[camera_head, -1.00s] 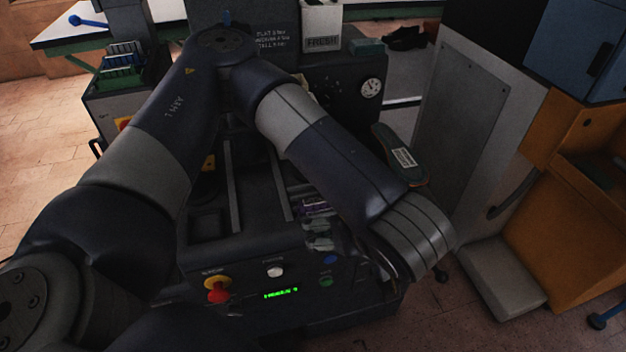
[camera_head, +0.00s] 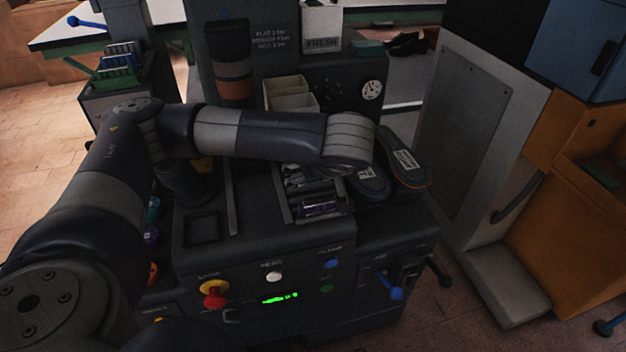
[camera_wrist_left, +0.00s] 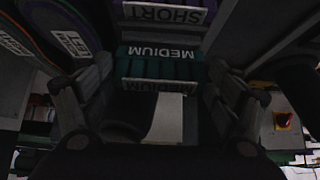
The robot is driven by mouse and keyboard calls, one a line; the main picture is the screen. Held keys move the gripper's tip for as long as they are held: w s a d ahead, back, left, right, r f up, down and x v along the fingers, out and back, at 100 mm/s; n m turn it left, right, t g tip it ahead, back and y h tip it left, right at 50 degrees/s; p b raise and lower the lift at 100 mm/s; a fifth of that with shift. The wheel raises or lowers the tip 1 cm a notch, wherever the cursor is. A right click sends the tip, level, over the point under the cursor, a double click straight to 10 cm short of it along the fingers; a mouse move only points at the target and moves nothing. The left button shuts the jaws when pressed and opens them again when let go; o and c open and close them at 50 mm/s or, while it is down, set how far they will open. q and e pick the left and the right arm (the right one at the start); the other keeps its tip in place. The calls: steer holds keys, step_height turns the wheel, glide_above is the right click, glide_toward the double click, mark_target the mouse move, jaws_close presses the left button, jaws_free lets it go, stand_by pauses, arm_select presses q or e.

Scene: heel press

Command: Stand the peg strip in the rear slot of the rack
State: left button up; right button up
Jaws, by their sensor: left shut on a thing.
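My left gripper (camera_wrist_left: 160,72) is shut on the peg strip (camera_wrist_left: 162,68), a teal strip with a MEDIUM label, seen between its fingers in the left wrist view. A second MEDIUM label shows just below it. A purple strip (camera_wrist_left: 165,28) by a SHORT label is at the top of that view. In the head view the rack (camera_head: 284,208) is on the machine's top, with purple pegs (camera_head: 318,208) at its front. My left wrist is above the rack's rear and hides most of the gripper and held strip. Whether the strip is seated cannot be told. My right gripper is not in view.
Two insoles (camera_head: 405,168) lie right of the rack. A red stop button (camera_head: 215,296) and other controls are on the front panel. Another holder with coloured pieces (camera_head: 120,68) stands at the left.

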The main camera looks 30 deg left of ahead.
arm_select(q)
steer(key=f, duration=0.2)
steer(key=shift+w+a+f, duration=0.15)
steer(key=shift+a+f, duration=0.1)
steer(key=shift+f, duration=0.1)
steer(key=shift+w+a+r+g+h+p, duration=0.1)
steer(key=shift+w+a+g+h+p, duration=0.2)
steer(key=shift+w+a+g+h, duration=0.45)
steer(key=shift+s+g+h, duration=0.1)
steer(key=shift+g+h, duration=0.25)
steer(key=shift+h, duration=0.2)
steer(key=shift+d+f, duration=0.1)
steer(key=shift+f, duration=0.8)
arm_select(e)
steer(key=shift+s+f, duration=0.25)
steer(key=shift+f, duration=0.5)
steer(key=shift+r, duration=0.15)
arm_select(q)
steer(key=o, duration=1.1)
